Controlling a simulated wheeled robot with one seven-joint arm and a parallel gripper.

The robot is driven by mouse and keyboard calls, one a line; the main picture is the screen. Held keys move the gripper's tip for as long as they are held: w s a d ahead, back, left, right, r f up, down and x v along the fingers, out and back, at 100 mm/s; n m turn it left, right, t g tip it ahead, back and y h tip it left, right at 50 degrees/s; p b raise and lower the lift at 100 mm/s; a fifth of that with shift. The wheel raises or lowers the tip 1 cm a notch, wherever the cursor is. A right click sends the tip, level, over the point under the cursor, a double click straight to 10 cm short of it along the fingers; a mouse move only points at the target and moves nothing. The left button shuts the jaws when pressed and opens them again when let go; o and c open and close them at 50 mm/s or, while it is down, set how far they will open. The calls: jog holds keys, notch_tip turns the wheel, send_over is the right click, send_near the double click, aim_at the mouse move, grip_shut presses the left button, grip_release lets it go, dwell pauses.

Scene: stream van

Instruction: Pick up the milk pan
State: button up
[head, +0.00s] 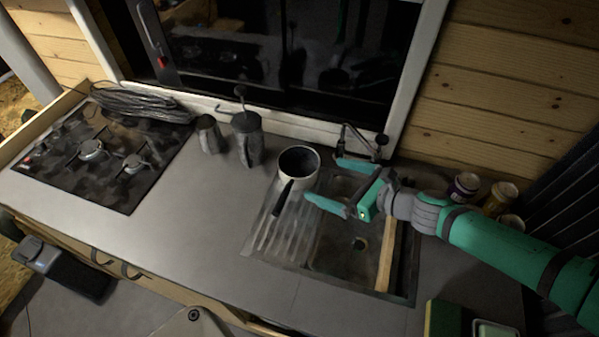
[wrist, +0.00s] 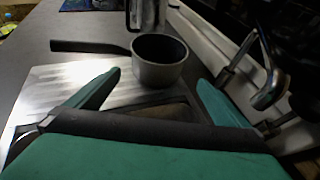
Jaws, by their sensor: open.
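The milk pan (head: 299,163) is a small light pan with a dark inside and a dark handle. It stands upright at the back of the sink's ribbed drainboard, its handle pointing toward the front in the head view. My gripper (head: 325,182) is open and empty, just right of the pan, with its fingers pointing toward it. In the wrist view the pan (wrist: 160,62) is ahead, beyond the gap between my fingertips (wrist: 158,80), and its handle extends left. The fingers appear apart from the pan.
The sink basin (head: 345,250) lies below my gripper, with a tap (head: 362,142) behind it. A dark press pot (head: 247,135) and a grey mug (head: 208,135) stand left of the pan. Jars (head: 464,187) stand at right. The counter (head: 190,215) left of the drainboard is clear.

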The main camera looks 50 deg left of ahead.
aim_at(315, 176)
jog(key=shift+s+a+f, duration=0.3)
jog(key=shift+a, duration=0.4)
jog(key=shift+s+a+f, duration=0.25)
jog(key=shift+s+a, duration=0.05)
jog(key=shift+a, duration=0.35)
jog(key=x, duration=0.5)
jog(key=shift+w, duration=0.1)
jog(key=c, duration=1.3)
jog(key=shift+w, duration=0.15)
